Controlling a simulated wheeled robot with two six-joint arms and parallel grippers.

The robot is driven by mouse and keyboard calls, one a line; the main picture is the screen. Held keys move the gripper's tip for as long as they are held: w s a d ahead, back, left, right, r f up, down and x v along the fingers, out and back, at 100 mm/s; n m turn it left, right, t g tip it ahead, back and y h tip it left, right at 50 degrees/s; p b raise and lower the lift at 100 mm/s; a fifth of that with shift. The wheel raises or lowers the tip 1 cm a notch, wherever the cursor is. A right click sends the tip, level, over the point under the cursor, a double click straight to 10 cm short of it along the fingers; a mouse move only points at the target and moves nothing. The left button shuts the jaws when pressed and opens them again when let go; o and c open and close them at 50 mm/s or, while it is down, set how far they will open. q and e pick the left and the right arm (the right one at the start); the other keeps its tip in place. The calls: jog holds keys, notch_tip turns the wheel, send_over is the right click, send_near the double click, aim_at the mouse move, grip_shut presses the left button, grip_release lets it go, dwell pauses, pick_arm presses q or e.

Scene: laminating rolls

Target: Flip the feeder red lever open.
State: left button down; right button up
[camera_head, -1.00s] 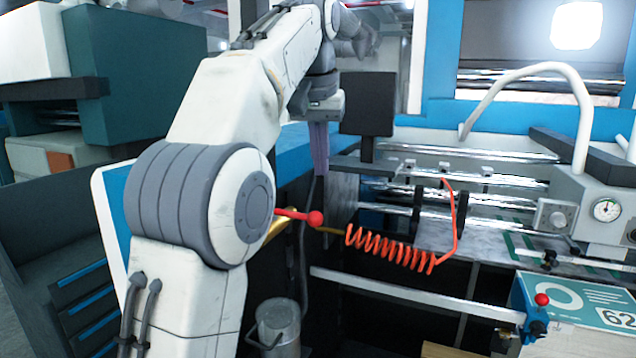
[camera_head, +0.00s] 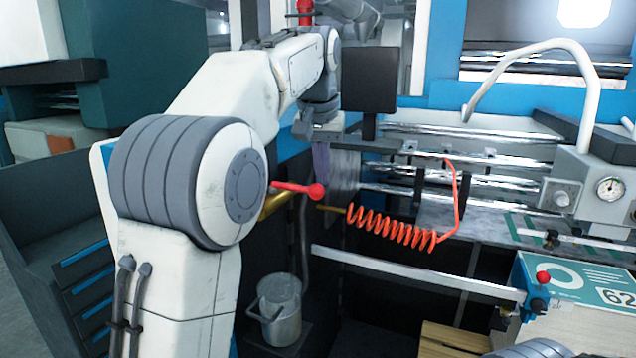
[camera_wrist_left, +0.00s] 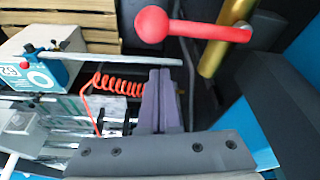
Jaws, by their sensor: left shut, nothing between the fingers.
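The feeder lever (camera_head: 295,187) is a red rod with a round red ball at its right end, beside a brass-coloured pipe (camera_head: 275,205). My arm hides its left end in the head view. My left gripper (camera_head: 320,178) points down with its purple fingers shut and empty, just above or behind the ball; I cannot tell if they touch. In the left wrist view the lever (camera_wrist_left: 205,31) lies across the top with its ball at the left, apart from the shut fingertips of my left gripper (camera_wrist_left: 161,74). My right gripper is out of view.
A coiled orange hose (camera_head: 390,226) hangs right of the lever. A metal bar (camera_head: 420,277) runs below it. A grey can (camera_head: 279,305) stands under the lever. A dark panel (camera_head: 369,78) stands behind my left wrist. A red-knobbed blue fitting (camera_head: 540,290) is at the right.

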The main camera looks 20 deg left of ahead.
aim_at(295, 188)
pick_arm(q)
jog(key=s, duration=0.3)
jog(key=shift+s+d+r+p, duration=0.2)
jog(key=shift+s+d+p, duration=0.1)
jog(key=shift+s+p, duration=0.1)
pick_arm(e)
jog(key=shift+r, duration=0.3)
pick_arm(q)
jog(key=shift+s, duration=0.1)
